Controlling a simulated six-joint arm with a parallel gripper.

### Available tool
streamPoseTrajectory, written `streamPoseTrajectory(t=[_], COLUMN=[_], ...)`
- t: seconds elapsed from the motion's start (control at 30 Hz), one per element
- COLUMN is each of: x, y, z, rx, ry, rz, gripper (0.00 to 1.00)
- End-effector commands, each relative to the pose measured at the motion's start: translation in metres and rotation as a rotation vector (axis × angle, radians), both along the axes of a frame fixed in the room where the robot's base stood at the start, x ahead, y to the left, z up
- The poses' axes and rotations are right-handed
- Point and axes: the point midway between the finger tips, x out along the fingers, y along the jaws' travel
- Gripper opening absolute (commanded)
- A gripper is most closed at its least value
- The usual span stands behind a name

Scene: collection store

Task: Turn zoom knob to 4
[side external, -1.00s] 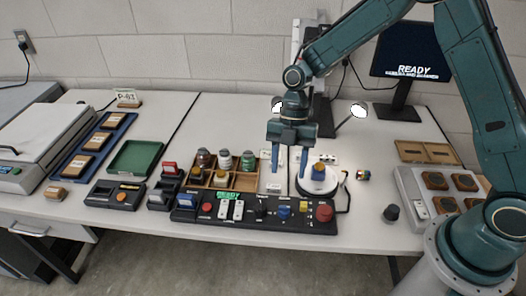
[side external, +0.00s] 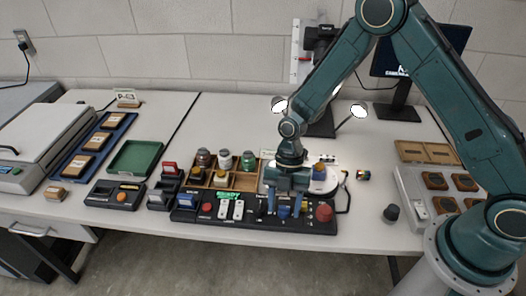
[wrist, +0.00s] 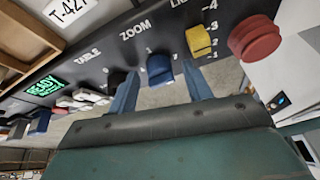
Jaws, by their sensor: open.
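The blue zoom knob (wrist: 159,68) sits on the black control panel (side external: 240,222), below the ZOOM label (wrist: 135,29) in the wrist view. A small mark like a 1 shows beside it; its pointer setting is too unclear to read. My gripper (wrist: 160,76) is open, with one finger on each side of the knob. Whether the fingers touch it I cannot tell. In the side view, my gripper (side external: 284,207) is low over the panel and partly hides the blue knob.
A black TABLE knob (wrist: 117,77) lies just left of the fingers. A yellow slider (wrist: 199,41) with a 1-to-4 scale and a red button (wrist: 254,37) lie to the right. A green READY display (side external: 226,196) is lit. A wooden crate of jars (side external: 213,180) stands behind the panel.

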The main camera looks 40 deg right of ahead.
Motion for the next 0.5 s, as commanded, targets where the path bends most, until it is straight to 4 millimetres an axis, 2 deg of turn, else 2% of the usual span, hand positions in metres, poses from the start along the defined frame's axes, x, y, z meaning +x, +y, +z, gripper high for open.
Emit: streamPoseTrajectory(t=[0.2, 0.4, 0.5], x=[-0.0001, 0.0001, 0.0003], y=[0.0001, 0.0001, 0.0002], z=[-0.0001, 0.0002, 0.0003], rx=[0.0, 0.0, 0.0], ry=[0.0, 0.0, -0.001], rz=[0.0, 0.0, 0.0], gripper=[0.48, 0.09, 0.07])
